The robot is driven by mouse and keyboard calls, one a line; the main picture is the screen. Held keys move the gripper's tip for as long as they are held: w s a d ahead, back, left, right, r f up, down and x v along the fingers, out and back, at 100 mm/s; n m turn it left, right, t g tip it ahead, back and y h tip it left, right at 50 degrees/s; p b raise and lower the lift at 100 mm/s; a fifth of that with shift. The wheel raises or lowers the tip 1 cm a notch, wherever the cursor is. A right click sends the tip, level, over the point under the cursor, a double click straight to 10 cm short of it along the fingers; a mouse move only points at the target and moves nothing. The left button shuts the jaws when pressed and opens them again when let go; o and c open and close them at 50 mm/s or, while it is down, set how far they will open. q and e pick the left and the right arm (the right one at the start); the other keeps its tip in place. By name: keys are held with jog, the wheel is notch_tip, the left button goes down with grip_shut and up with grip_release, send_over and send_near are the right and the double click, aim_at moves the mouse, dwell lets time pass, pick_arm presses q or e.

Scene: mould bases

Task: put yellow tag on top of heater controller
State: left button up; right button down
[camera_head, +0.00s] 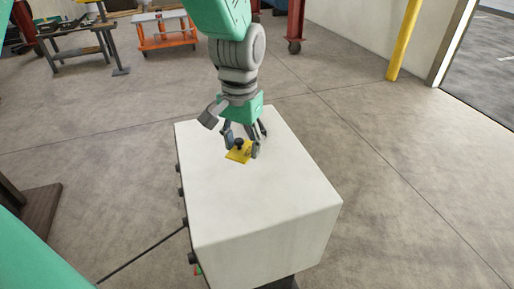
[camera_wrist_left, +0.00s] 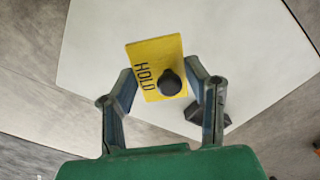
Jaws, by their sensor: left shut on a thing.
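The white box-shaped heater controller (camera_head: 265,195) stands in the middle of the head view, its flat top facing up. Its white top (camera_wrist_left: 250,40) fills much of the left wrist view. The yellow tag (camera_head: 232,156) has a black knob and, in the left wrist view, dark letters reading HOLD (camera_wrist_left: 150,60). My left gripper (camera_head: 242,149) points down over the controller's top and is shut on the tag; its fingers (camera_wrist_left: 165,80) flank the knob. The tag is over the top surface; I cannot tell whether it touches it. My right gripper is not in view.
Dark fittings (camera_head: 185,221) line the controller's left side, and a dark cable (camera_head: 145,254) runs from there to the lower left. An orange cart (camera_head: 168,41) and a work stand (camera_head: 85,52) are at the back. A yellow post (camera_head: 403,42) stands back right.

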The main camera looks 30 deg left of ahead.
pick_arm(q)
send_over(243, 182)
notch_tip(243, 182, down, 5)
jog(key=shift+s+f+b, duration=0.1)
jog(key=shift+f+b, duration=0.05)
jog(key=shift+b, duration=0.15)
jog(key=shift+f, duration=0.35)
notch_tip(243, 182, down, 3)
jog(key=shift+f, duration=0.1)
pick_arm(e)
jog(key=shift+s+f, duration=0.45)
pick_arm(q)
jog(key=o, duration=1.1)
notch_tip(243, 182, up, 12)
jog(key=shift+r+p, duration=0.1)
jog(key=shift+p, duration=0.4)
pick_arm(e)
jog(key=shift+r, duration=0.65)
